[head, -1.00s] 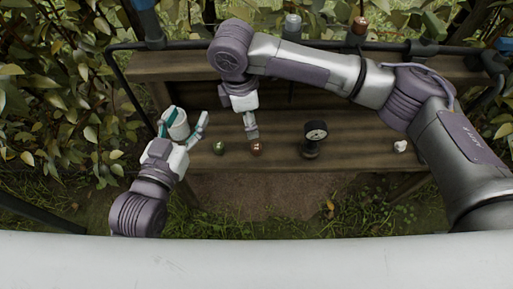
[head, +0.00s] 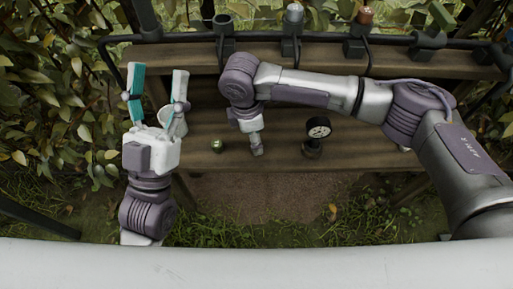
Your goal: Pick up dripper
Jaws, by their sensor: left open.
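No part is clearly recognisable as the dripper. A small green round piece (head: 217,145) lies on the lower wooden shelf, right of my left gripper. My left gripper (head: 156,92) is open, its teal fingers spread wide and pointing up the picture, with nothing held between the tips. A whitish cup (head: 170,124) shows partly behind its right finger; I cannot tell whether they touch. My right gripper (head: 257,148) hangs down over the lower shelf, right of the green piece. Its fingers are seen too narrowly to tell open from shut.
A black dial gauge (head: 318,128) stands on the lower shelf (head: 365,141). A black pipe with a grey-topped fitting (head: 293,20), a copper-topped fitting (head: 361,28) and a green-topped one (head: 440,15) runs along the back. Leafy branches crowd the left.

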